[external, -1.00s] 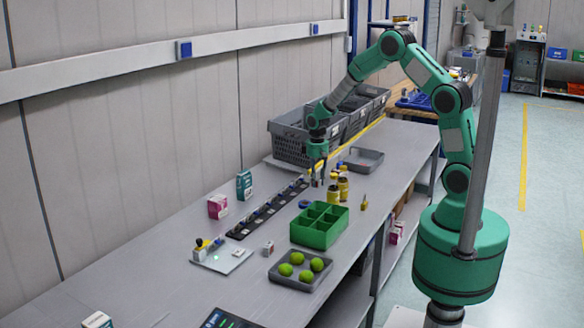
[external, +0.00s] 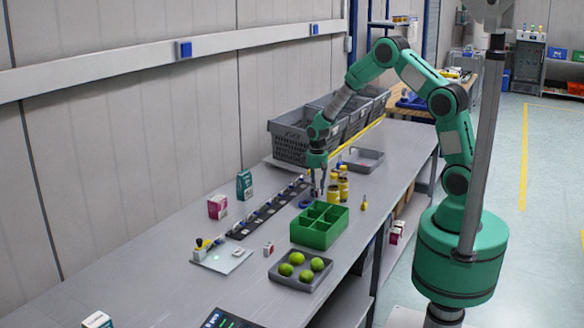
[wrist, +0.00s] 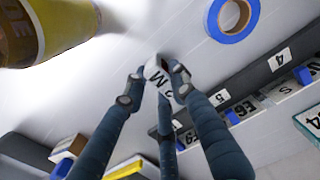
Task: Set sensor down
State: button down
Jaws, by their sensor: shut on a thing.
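The sensor is a small white block with a dark letter M on its face, and it shows between the fingertips in the wrist view (wrist: 157,75). My gripper (wrist: 156,86) is shut on it. In the external view my gripper (external: 318,190) points down, low over the grey bench, beside yellow jars. The block is too small there to make out clearly, and I cannot tell whether it touches the bench. A black numbered strip (wrist: 215,113) with labels 4 and 5 lies to the right in the wrist view; it also shows in the external view (external: 240,232).
A blue tape ring (wrist: 229,38) lies near the strip. A yellow jar (wrist: 62,25) is close to my gripper.

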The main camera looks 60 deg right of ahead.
jog(key=shift+f, duration=0.1)
jog(key=c, duration=1.4)
grip_release()
jog(key=shift+c, duration=0.2)
notch_tip(320, 180, up, 12)
jog(key=p, duration=0.2)
jog(key=shift+r, duration=0.2)
